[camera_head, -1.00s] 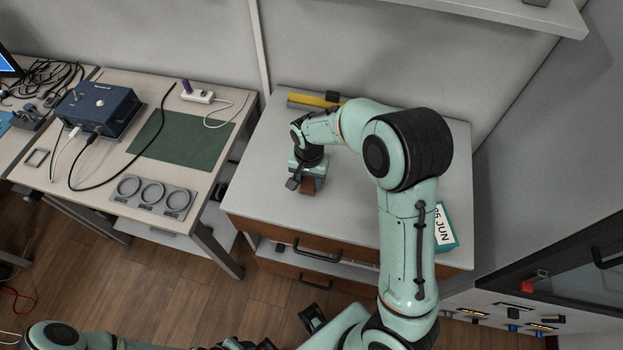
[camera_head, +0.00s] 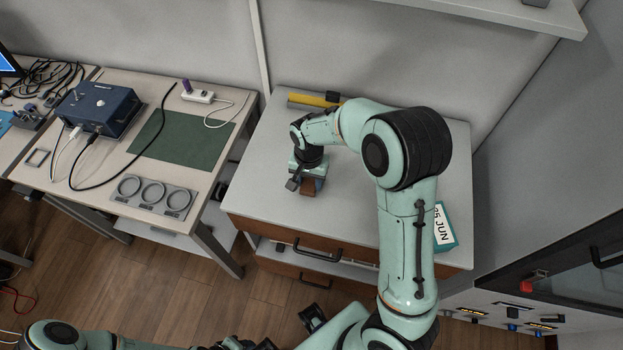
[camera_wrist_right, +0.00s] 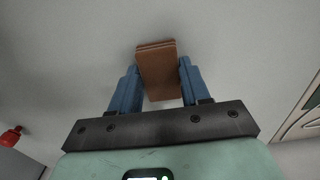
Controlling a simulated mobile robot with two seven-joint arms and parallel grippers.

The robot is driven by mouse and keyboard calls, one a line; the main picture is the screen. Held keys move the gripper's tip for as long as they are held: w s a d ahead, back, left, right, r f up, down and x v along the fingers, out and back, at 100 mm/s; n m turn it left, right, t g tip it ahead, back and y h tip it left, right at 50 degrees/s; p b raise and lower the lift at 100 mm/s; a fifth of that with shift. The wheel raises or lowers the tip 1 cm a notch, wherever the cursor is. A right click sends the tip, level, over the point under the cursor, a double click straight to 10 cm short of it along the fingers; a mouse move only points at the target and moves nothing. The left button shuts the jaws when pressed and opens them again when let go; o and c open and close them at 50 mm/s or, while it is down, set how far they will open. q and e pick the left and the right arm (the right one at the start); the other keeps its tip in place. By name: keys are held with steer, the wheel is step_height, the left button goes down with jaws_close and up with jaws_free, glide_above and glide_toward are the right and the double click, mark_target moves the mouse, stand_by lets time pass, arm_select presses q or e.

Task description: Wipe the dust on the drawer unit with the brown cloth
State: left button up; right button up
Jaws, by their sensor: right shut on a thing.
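The brown cloth (camera_wrist_right: 158,72) is a small folded pad between the blue fingers of my right gripper (camera_wrist_right: 157,80) in the right wrist view. In the head view, my right gripper (camera_head: 306,184) points down over the top of the drawer unit (camera_head: 262,180), and a bit of the brown cloth (camera_head: 319,184) shows beside it. The cloth is at or close to the grey top; I cannot tell if it touches. I cannot make out any dust. My left arm shows at the bottom left of the head view; its gripper is not clearly visible.
A yellow and grey tool (camera_head: 315,100) lies at the back of the drawer unit. A teal calendar reading JUN (camera_head: 444,228) is at its right, beside my arm. The workbench to the left holds a blue box (camera_head: 100,108), a green mat (camera_head: 180,140) and a ring holder (camera_head: 153,193).

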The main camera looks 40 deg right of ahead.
steer(key=shift+w+d+r+p, duration=0.1)
steer(key=shift+w+d+p, duration=0.2)
steer(key=shift+w+d, duration=0.45)
steer(key=shift+w+d+r+p, duration=0.1)
steer(key=shift+w+d+p, duration=0.15)
steer(key=shift+w+d, duration=0.4)
steer(key=shift+s+d, duration=0.15)
steer(key=shift+s+a+f+b, duration=0.2)
steer(key=shift+s+a+b, duration=0.3)
steer(key=shift+s+a, duration=0.85)
steer(key=shift+w+a, duration=0.1)
steer(key=shift+w, duration=0.05)
steer(key=shift+w+d+p, duration=0.3)
steer(key=shift+w+d, duration=0.55)
steer(key=shift+d, duration=0.2)
steer(key=shift+w+d+f, duration=0.15)
steer(key=shift+w+d, duration=0.05)
steer(key=shift+d, duration=0.2)
